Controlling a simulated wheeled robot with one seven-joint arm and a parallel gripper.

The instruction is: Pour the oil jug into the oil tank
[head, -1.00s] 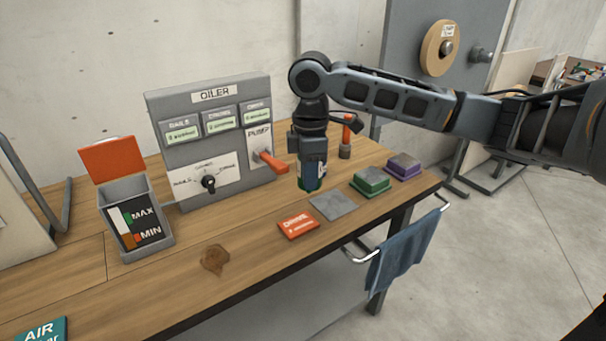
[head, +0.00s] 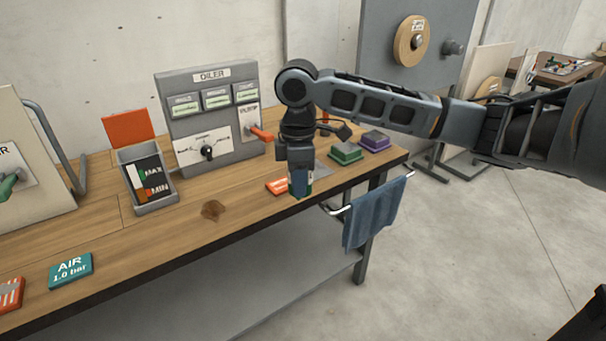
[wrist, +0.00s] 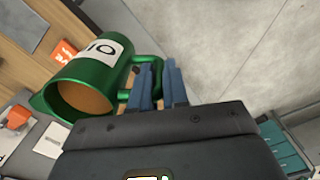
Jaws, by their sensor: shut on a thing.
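The oil jug is a green can with a white label and an open top; it fills the left of the wrist view (wrist: 88,82), with brownish oil visible inside. My gripper (wrist: 158,82) is shut on the jug's handle. In the head view my gripper (head: 299,172) hangs over the front edge of the workbench, and only a small part of the jug shows below it. The oil tank (head: 148,182) is the grey box on the left with its orange lid (head: 129,128) standing open. Its front window shows MAX and MIN marks. My gripper is to the right of the tank and apart from it.
Green (head: 346,152) and purple (head: 374,140) blocks lie at the right. A blue cloth (head: 377,213) hangs on a rail.

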